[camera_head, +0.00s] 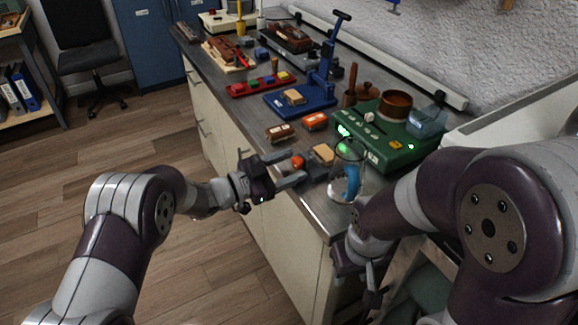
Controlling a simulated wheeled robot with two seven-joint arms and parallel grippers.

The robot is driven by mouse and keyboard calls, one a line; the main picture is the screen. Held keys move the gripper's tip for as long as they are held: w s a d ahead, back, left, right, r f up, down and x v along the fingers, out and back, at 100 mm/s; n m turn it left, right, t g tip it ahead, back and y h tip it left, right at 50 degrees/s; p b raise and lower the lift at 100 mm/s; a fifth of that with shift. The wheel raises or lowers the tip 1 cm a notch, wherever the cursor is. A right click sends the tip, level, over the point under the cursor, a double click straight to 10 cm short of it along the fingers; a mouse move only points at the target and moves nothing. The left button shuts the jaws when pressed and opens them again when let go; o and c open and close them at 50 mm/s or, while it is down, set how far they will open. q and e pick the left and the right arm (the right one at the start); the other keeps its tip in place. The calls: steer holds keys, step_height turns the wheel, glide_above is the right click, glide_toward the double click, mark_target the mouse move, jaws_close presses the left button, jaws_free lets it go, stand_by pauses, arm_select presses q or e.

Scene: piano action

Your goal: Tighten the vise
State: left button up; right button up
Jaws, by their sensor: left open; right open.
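A small dark grey fixture (317,172) with a red-orange ball knob (298,162) sits at the bench's near left edge; it may be the vise, but its jaws are too small to make out. My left gripper (290,171) is open at that edge, its fingers pointing right, close to the knob. I cannot tell whether they touch it. A tan block (323,153) is by the fixture. My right gripper (357,284) is open and empty, low in front of the bench's near end, away from the fixture.
A glass beaker (346,170) with something blue inside stands just right of the fixture. Behind are a green device (385,140), a blue press-like tool (300,102), a red tray (262,84) and several blocks. The floor (110,170) left of the bench is clear.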

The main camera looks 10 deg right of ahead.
arm_select(q)
steer(key=v, duration=1.2)
steer(key=shift+a, duration=0.2)
